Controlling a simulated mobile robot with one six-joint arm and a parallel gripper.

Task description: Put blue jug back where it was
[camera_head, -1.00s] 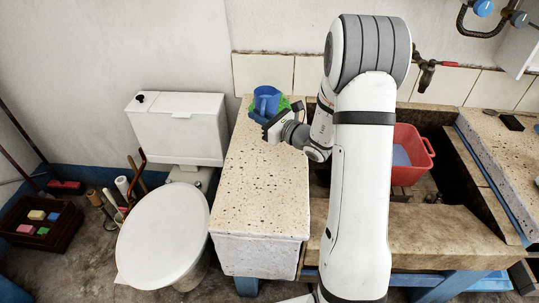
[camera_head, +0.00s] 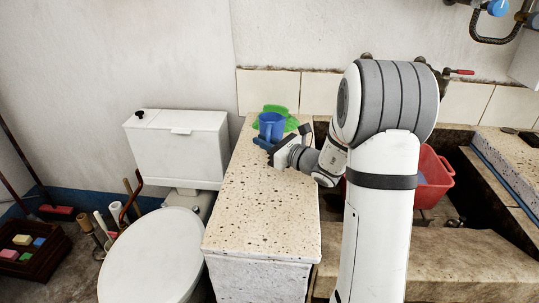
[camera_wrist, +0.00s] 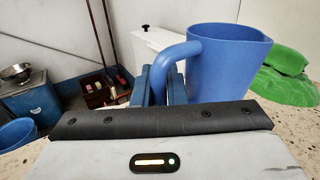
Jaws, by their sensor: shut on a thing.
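The blue jug (camera_head: 271,125) is upright at the far end of the speckled stone counter (camera_head: 262,205). My gripper (camera_head: 268,145) is at its near side. In the wrist view my gripper (camera_wrist: 161,88) is shut on the handle of the blue jug (camera_wrist: 228,62). I cannot tell whether the jug's base touches the counter. A green cloth-like item (camera_head: 289,121) lies behind and beside the jug; it also shows at the right of the wrist view (camera_wrist: 287,78).
A white toilet (camera_head: 155,255) with its cistern (camera_head: 178,148) stands left of the counter. A red basin (camera_head: 434,178) sits in the trough at right. A dark crate (camera_head: 35,262) with coloured blocks is on the floor at far left. The counter's near part is clear.

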